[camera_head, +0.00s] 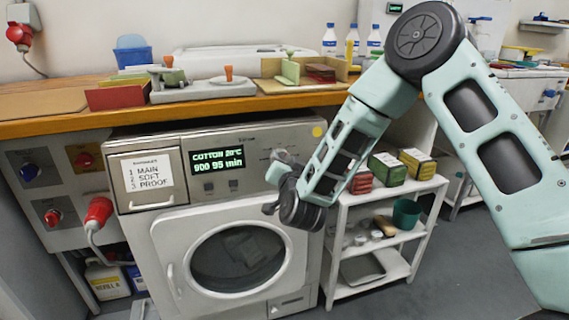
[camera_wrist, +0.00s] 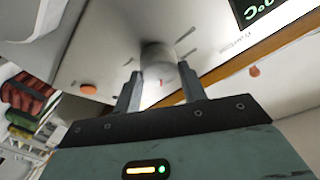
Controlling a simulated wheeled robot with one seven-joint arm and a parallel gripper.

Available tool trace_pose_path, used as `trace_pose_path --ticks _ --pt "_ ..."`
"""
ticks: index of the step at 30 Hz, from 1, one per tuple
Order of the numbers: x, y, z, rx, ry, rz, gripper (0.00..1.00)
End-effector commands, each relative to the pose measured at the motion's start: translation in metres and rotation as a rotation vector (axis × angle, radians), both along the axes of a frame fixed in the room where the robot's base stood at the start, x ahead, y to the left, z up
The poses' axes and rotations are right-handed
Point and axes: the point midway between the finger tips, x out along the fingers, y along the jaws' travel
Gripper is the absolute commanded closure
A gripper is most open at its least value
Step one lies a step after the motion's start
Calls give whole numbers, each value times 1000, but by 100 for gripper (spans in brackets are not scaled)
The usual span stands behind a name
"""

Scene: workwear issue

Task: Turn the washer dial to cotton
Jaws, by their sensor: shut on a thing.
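The white washer (camera_head: 160,240) stands under the wooden counter, its round door shut. Its display (camera_head: 218,162) is lit in green and reads COTTON, with a temperature, a spin figure and minutes below. The display's corner also shows at the top right of the wrist view (camera_wrist: 262,8). The dial (camera_wrist: 158,56) is a grey round knob on the washer's panel, with short tick marks around it. My gripper (camera_wrist: 160,76) is shut on the dial, one finger on each side. In the head view my gripper (camera_head: 277,183) reaches the panel right of the display and mostly hides the dial.
A drawer (camera_head: 147,180) labelled MAIN, SOFT, PROOF is left of the display. A white shelf unit (camera_head: 383,240) with boxes and a green pot stands close right of the washer, below my arm. The wooden counter (camera_head: 60,127) overhangs the panel.

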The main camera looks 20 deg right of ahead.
Motion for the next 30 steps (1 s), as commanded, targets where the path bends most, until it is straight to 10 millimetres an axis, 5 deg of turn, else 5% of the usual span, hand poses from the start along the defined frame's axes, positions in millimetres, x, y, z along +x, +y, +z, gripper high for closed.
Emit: trace_pose_path --ticks 18,19,21,30 --pt "0 0 0 41 0 -14 81" --pt "0 0 0 41 0 -14 50" --pt "0 0 0 41 0 -14 37" --pt "-1 1 0 40 0 -12 37"
